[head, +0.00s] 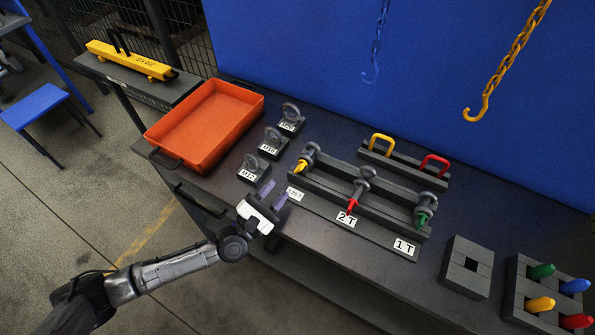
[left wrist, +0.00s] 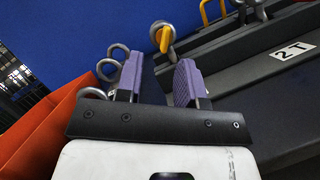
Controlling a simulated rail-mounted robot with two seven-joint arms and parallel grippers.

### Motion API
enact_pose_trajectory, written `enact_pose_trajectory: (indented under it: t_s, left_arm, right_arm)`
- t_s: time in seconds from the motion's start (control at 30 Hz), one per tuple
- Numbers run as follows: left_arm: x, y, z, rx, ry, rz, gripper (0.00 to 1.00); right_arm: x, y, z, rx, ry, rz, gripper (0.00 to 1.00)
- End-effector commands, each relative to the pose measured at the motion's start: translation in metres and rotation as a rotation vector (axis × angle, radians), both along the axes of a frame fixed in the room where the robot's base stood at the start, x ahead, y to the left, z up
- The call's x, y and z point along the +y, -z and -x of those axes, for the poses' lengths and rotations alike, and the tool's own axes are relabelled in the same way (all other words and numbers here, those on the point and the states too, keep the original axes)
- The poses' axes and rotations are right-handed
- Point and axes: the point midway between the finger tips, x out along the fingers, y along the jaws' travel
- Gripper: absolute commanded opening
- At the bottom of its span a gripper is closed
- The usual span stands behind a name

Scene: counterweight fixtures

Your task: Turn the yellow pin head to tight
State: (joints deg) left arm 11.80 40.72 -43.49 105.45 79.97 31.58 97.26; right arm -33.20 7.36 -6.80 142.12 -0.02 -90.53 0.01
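The yellow pin head (head: 301,166) sits at the left end of the dark fixture (head: 340,204), below a grey shackle (head: 310,152). It also shows in the left wrist view (left wrist: 165,39), beyond my gripper and in line with the gap between its fingers. My left gripper (head: 273,194) is open and empty, with its purple-padded fingers apart. It is in front of the fixture's left end, short of the pin head and not touching it. Its fingers show in the left wrist view (left wrist: 157,80). My right gripper is in neither view.
An orange tray (head: 207,127) stands at the left of the table. Several eye bolts on labelled blocks (head: 272,143) stand between tray and fixture. Red (head: 351,207) and green (head: 422,218) pin heads are farther right. A yellow chain hook (head: 480,108) hangs above the back right.

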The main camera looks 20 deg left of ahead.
Motion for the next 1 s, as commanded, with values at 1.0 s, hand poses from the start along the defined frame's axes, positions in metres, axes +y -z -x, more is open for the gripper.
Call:
enact_pose_trajectory:
  t_s: [1.0]
  left_arm:
    - [-0.029, -0.009, -0.075, 0.0, 0.001, -0.003, 0.34]
  right_arm:
    - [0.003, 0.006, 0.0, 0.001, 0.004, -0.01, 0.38]
